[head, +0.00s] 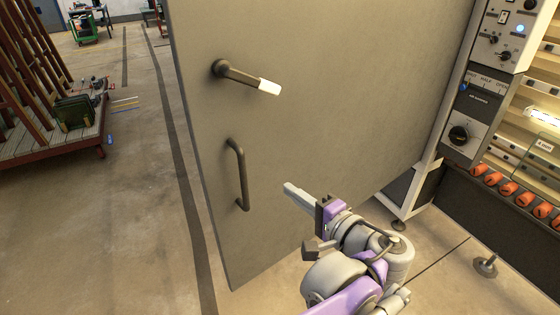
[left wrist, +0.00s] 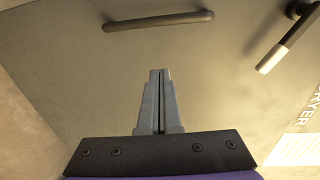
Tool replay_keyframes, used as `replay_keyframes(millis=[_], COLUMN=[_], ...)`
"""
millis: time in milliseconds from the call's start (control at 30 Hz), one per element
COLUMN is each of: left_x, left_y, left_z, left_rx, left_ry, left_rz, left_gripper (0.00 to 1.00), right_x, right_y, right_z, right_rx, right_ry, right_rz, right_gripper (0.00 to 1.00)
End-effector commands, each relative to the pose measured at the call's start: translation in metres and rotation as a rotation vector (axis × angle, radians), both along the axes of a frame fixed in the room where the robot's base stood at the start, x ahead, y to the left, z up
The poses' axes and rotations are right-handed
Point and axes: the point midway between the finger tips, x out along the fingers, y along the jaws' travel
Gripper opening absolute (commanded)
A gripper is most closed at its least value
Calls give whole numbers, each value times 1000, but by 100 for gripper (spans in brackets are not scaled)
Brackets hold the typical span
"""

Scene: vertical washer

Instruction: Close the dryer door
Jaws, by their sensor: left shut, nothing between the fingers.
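The dryer door (head: 330,110) is a large grey panel standing open across the middle of the head view. It carries a dark lever handle (head: 236,73) with a white end and, below that, a dark bar handle (head: 241,175). My left gripper (head: 288,188) is shut and empty, in front of the door's lower part, right of the bar handle. In the left wrist view, the shut fingers (left wrist: 157,78) point at the door face, short of the bar handle (left wrist: 160,21). The lever (left wrist: 290,42) and part of the word DRYER show at right. Whether the fingertips touch the door is unclear. My right gripper is out of view.
A control panel (head: 500,40) with knobs stands at the right, above a row of orange parts (head: 510,188). A metal foot (head: 485,265) stands on the floor below. A low platform with brown posts (head: 45,140) is at the left. The concrete floor (head: 130,210) left of the door is clear.

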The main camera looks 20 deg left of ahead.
Motion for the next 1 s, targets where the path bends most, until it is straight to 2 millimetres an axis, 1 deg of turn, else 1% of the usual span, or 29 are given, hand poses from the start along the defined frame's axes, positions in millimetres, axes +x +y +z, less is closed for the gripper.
replay_keyframes(millis=[33,100,200,267,367,467,600,800,1000], left_x=[4,7,9,10,16,24,40,61,75], left_y=[-10,-18,-23,-21,-11,5,32,67,90], left_z=[7,16,23,25,25,25,25,25,25], left_rx=[33,67,93,98,98,98,98,97,96], left_ry=[-24,-51,-73,-77,-77,-76,-76,-76,-75], left_rz=[-6,-9,-9,-9,-7,-4,-4,-5,-8], left_gripper=[0,0,0,0,0,0,0,0,0], right_x=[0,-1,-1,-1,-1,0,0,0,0], right_y=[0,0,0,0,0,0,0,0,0], right_z=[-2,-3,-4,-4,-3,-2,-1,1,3], right_rx=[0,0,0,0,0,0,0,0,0], right_ry=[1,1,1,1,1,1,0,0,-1], right_rz=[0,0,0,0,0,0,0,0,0], right_gripper=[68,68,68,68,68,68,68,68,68])
